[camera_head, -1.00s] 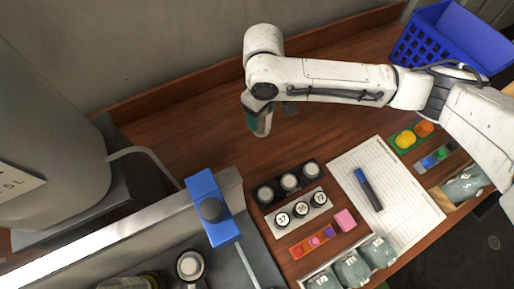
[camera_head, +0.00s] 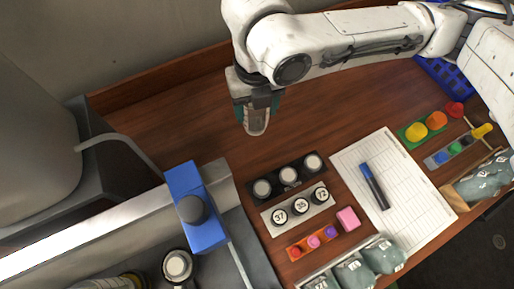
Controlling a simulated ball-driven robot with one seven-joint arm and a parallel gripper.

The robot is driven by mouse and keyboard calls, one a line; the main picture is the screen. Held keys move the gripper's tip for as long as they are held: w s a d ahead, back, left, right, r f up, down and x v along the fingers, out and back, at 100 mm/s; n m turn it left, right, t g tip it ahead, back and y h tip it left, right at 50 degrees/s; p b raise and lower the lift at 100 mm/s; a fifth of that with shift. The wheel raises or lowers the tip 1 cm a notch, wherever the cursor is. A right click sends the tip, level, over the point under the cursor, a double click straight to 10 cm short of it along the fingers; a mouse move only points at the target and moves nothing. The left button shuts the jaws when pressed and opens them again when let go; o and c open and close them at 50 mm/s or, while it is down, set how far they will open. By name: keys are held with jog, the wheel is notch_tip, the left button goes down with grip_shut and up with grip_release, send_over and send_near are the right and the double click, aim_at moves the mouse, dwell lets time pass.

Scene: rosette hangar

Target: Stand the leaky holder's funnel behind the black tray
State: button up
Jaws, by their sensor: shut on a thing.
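My gripper (camera_head: 256,112) points down over the wood table, behind the black tray. It is shut on a greyish, see-through thing (camera_head: 256,127) with a rounded lower end. The fingers hide its upper part, and I cannot tell for sure that it is the funnel. The black tray (camera_head: 316,188) holds three white-topped round jars in a row. No leaky holder can be told apart by sight. Whether the held thing touches the table is unclear.
In front of the black tray are a pale tray (camera_head: 267,219) of numbered jars, an orange strip (camera_head: 305,249) and a pink block (camera_head: 348,218). A blue marker (camera_head: 375,187) lies on a lined sheet (camera_head: 418,205). A blue device (camera_head: 197,210) stands left. Table behind the tray is clear.

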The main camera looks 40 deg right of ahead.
aim_at(255, 113)
jog(key=n, duration=0.1)
jog(key=s+n, duration=0.1)
jog(key=n, duration=0.1)
jog(key=shift+s+a+r+n, duration=0.15)
jog(key=shift+a+n, duration=0.1)
jog(key=shift+n, duration=0.05)
jog(key=shift+f, duration=0.35)
notch_tip(255, 113, down, 9)
jog(key=shift+f, duration=0.1)
jog(key=shift+f, duration=0.15)
jog(key=o, duration=1.1)
notch_tip(255, 113, up, 12)
jog(key=shift+r, duration=0.2)
